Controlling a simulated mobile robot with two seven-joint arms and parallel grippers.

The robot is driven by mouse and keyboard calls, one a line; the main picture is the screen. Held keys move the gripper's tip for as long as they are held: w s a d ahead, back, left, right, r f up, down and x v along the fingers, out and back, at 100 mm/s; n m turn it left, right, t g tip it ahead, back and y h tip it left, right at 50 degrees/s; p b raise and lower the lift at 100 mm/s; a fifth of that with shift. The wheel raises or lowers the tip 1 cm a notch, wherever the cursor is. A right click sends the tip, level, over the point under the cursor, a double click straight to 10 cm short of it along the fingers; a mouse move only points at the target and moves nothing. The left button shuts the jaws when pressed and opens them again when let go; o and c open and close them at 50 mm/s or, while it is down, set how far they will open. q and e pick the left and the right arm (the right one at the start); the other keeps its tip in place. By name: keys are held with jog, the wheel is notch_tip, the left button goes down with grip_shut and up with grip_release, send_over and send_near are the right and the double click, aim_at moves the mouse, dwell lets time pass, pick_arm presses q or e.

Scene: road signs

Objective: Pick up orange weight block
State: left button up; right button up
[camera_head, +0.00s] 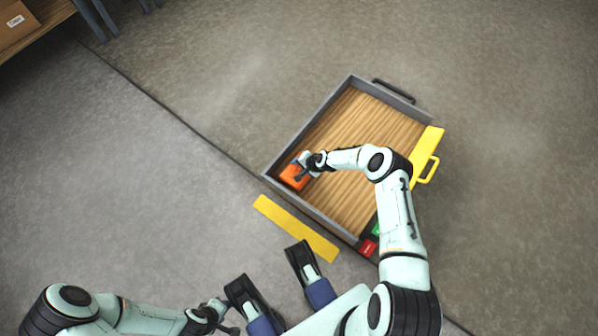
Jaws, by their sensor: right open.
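The orange weight block (289,179) sits in the left corner of a wood-floored tray with a grey rim (310,123). My right arm reaches across the tray from the right. My right gripper (303,171) is open at the block and covers its upper right part. The view is too small to tell whether the fingers touch it. My left arm is low at the left, and its gripper (220,308) is near the bottom, well away from the block. Its fingers are too small to read.
The tray has a dark handle (394,91) at the back and a yellow one (428,168) on the right. Red (368,247) and green (376,229) blocks are at its near right corner. A yellow strip (295,228) lies on the floor in front. A wooden shelf (45,15) stands top left.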

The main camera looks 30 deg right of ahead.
grip_shut()
dwell(1.2)
jog(key=shift+w+r, duration=0.1)
jog(key=shift+r, duration=0.05)
